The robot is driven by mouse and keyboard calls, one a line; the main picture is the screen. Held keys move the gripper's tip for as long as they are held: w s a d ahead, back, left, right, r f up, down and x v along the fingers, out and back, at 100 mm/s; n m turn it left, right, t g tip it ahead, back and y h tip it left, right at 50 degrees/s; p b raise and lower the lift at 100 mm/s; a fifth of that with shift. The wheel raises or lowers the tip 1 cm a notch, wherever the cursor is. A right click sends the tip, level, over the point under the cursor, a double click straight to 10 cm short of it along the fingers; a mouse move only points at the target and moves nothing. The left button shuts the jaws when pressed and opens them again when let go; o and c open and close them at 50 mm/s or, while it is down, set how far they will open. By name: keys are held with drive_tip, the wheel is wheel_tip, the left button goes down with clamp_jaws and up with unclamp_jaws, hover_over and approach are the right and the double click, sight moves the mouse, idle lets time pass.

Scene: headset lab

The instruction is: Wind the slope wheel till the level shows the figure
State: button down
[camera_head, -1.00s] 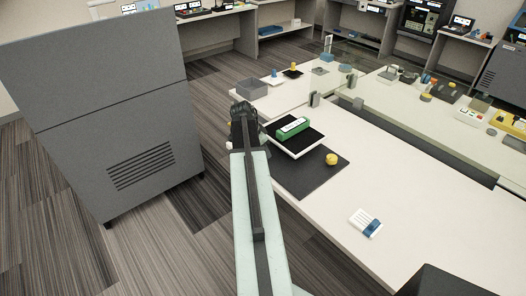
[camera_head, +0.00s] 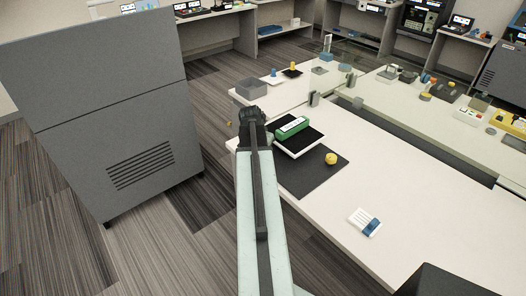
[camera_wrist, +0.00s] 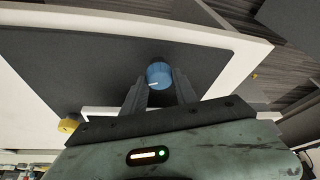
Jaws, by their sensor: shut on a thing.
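A blue knob-like wheel with a white mark (camera_wrist: 159,73) sits over the dark mat in the wrist view. My gripper (camera_wrist: 160,86) is shut on it, one finger on each side. In the head view my gripper (camera_head: 250,116) is at the mat's far left edge, and my arm hides the wheel there. A green level with a pale window (camera_head: 292,128) lies on a black-topped white plate (camera_head: 300,149), just right of my gripper. Its reading is too small to tell.
A yellow knob (camera_head: 331,158) stands on the dark mat (camera_head: 315,178); it also shows in the wrist view (camera_wrist: 70,124). A white card with a blue part (camera_head: 365,222) lies nearer on the table. A grey cabinet (camera_head: 100,110) stands left.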

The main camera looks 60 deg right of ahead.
drive_tip(key=shift+w+d, duration=0.1)
drive_tip(key=c, duration=0.9)
unclamp_jaws()
drive_tip(key=shift+c, duration=0.2)
drive_tip(key=p+v, duration=0.7)
drive_tip(key=v, duration=0.1)
drive_tip(key=shift+w+f, duration=0.1)
drive_tip(key=shift+f, duration=0.05)
